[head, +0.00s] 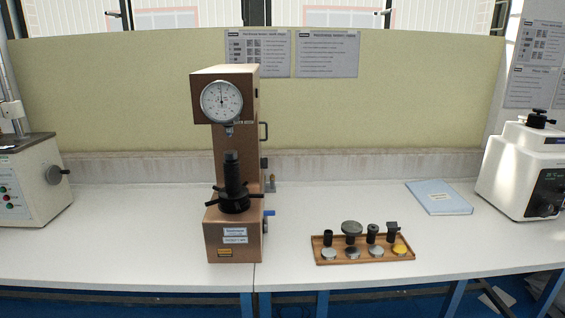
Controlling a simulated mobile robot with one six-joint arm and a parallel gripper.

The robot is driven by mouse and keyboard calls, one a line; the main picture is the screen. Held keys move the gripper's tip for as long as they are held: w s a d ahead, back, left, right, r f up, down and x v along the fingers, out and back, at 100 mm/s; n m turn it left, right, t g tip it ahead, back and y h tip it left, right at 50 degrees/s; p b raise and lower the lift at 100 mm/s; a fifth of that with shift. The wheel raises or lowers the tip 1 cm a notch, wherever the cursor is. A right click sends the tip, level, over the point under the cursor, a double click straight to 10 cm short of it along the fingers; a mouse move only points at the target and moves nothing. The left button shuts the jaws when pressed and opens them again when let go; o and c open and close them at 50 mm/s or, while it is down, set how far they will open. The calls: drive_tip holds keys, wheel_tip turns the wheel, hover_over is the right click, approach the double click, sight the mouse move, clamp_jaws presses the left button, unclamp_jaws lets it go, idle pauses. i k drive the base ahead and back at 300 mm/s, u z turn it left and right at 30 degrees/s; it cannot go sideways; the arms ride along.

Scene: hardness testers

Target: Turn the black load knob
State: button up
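The copper-brown hardness tester (227,165) stands upright on the white bench, left of the middle. A small dark part that looks like the black load knob (264,163) sits on its right side, below a black side handle (264,131). It is too small for its setting to be read. A round dial gauge (221,101) is on the front of the head. A black screw with a spoked handwheel (234,195) rises below it. My gripper is not in view.
A blue-tipped lever (268,213) sticks out at the tester's lower right. A wooden tray (323,260) with anvils and discs lies right of it, with a blue booklet (439,197) beyond. Other machines stand at far left (30,180) and far right (520,165).

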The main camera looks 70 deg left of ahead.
sight(264, 161)
drive_tip(key=u, duration=0.05)
drive_tip(key=i, duration=1.85)
drive_tip(key=u, duration=0.5)
drive_tip(key=k, duration=0.25)
drive_tip(key=u, duration=2.8)
